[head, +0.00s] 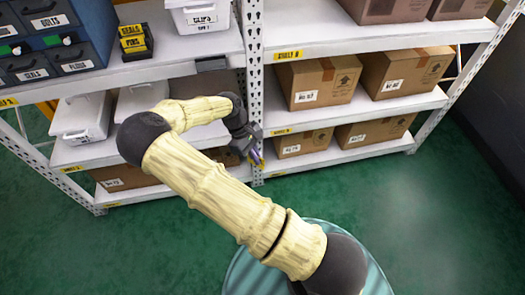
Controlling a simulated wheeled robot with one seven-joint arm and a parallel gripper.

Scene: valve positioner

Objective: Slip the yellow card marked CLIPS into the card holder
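My gripper (256,158) is in front of the shelf upright, below the middle shelf level. It is small and partly hidden by my arm. A small yellow patch shows at its tip, but I cannot tell whether this is a card or whether the fingers are shut. No card clearly readable as CLIPS shows. A dark flat piece (211,64), possibly the card holder, sits on the left shelf's front edge, under a white bin (202,15) with a label that seems to read CLIPS. My gripper is below and right of that piece, apart from it.
A black rack (136,50) holds yellow cards, seemingly SEALS and PINS, beside a blue drawer cabinet (62,40). White lidded bins (82,118) stand on the shelf below. Cardboard boxes (318,82) fill the right shelves. Green floor (440,220) is clear at the right.

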